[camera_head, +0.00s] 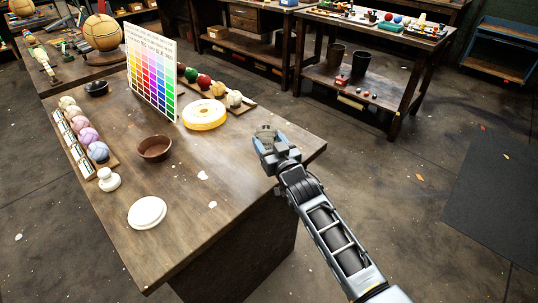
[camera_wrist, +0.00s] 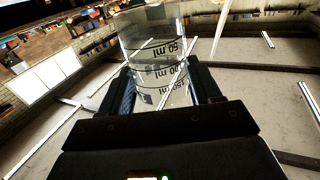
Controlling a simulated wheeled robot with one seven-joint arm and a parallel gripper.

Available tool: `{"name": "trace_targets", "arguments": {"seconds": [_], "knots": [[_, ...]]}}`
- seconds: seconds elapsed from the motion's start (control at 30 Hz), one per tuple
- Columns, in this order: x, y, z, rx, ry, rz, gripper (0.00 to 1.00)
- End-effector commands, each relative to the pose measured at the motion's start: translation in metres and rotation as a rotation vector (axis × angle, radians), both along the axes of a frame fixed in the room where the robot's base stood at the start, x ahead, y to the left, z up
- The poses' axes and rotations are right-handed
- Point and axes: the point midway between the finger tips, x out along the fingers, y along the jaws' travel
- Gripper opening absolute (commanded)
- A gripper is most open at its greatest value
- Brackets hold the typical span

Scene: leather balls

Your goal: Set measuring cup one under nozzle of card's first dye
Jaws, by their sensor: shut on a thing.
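My gripper (camera_head: 267,143) is shut on a clear measuring cup. In the wrist view the cup (camera_wrist: 157,55) is between the two fingers of my gripper (camera_wrist: 163,88), with black marks reading 50, 100 and 150 ml. It looks empty. In the head view the gripper is over the right edge of the wooden table, and the cup is hard to make out there. A card (camera_head: 152,80) with a grid of colours stands upright on the table; its lines of text are too small to read fully. I cannot make out any dye nozzle.
The wooden table (camera_head: 190,235) holds a brown bowl (camera_head: 154,148), a yellow ring (camera_head: 205,114), a white disc (camera_head: 147,212), a white knobbed object (camera_head: 108,180), a black bowl (camera_head: 96,88) and rows of coloured balls (camera_head: 88,137). Its front right is clear. Another workbench (camera_head: 372,35) stands behind.

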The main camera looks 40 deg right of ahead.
Motion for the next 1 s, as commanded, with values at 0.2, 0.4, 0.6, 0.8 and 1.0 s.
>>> {"name": "trace_targets", "arguments": {"seconds": [0.2, 0.4, 0.6, 0.8, 1.0], "knots": [[0.0, 0.0, -0.015, 0.0, 0.001, 0.001, 0.34], [0.0, 0.0, -0.039, 0.0, 0.001, 0.001, 0.34], [0.0, 0.0, -0.04, 0.0, 0.0, 0.001, 0.34], [0.0, 0.0, -0.041, 0.0, 0.0, 0.001, 0.34], [0.0, 0.0, -0.043, 0.0, 0.0, 0.0, 0.74]]}}
